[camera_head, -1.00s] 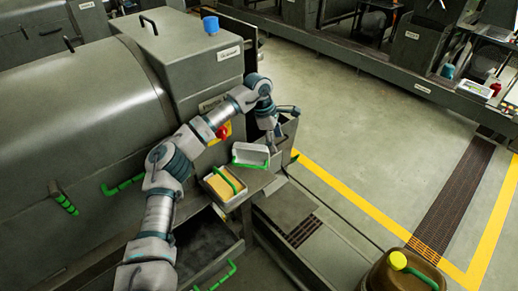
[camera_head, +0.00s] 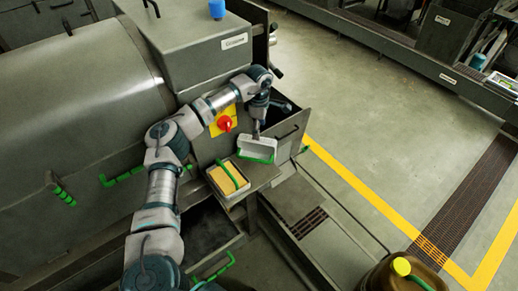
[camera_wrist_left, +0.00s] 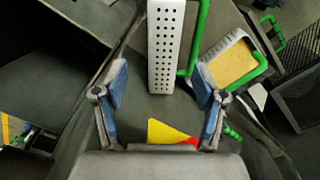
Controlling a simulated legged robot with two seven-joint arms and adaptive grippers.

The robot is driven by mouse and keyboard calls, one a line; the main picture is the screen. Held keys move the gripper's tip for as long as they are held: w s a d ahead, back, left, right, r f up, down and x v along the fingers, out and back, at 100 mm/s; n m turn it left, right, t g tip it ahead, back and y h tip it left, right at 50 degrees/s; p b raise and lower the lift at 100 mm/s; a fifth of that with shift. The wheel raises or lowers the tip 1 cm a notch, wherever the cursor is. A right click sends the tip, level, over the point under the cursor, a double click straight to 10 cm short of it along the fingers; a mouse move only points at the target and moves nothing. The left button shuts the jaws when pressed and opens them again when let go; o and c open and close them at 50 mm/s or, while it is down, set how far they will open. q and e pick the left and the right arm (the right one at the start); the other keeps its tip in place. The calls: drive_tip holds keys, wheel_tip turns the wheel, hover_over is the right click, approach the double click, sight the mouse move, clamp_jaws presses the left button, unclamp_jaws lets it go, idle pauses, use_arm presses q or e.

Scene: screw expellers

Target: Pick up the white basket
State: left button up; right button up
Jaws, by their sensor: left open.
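The white basket (camera_head: 257,146) stands on the small shelf at the machine's end, its green handle along the near side. In the left wrist view the basket (camera_wrist_left: 164,48) shows a perforated wall and stands ahead, between the lines of the fingers. My left gripper (camera_head: 257,132) is open and right at the basket's upper side in the head view; whether it touches cannot be told. In the wrist view the open gripper (camera_wrist_left: 162,92) has its two blue-padded fingers apart with nothing held between them. My right gripper is not in view.
A second tray (camera_head: 229,178) with yellow content and a green handle stands left of the basket. A red switch on a yellow plate (camera_head: 225,123) is close behind my arm. An open metal box (camera_head: 290,125) adjoins on the right.

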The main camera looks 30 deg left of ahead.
use_arm(q)
drive_tip(key=shift+s+a+f+p, duration=0.15)
drive_tip(key=shift+a+f+p, duration=0.1)
drive_tip(key=shift+f, duration=0.15)
drive_tip(key=shift+s+a+f+p, duration=0.1)
drive_tip(key=shift+s+a+f, duration=0.1)
drive_tip(key=shift+f, duration=0.2)
drive_tip(key=f, duration=0.1)
drive_tip(key=f+p, duration=0.1)
drive_tip(key=f, duration=0.1)
drive_tip(key=shift+w+a+f, duration=0.1)
drive_tip(key=shift+a+f, duration=0.1)
drive_tip(key=shift+f, duration=0.1)
drive_tip(key=shift+d+f, duration=0.1)
drive_tip(key=shift+f, duration=0.05)
drive_tip(key=shift+d, duration=0.45)
drive_tip(key=c, duration=0.8)
clamp_jaws()
drive_tip(key=shift+a, duration=0.2)
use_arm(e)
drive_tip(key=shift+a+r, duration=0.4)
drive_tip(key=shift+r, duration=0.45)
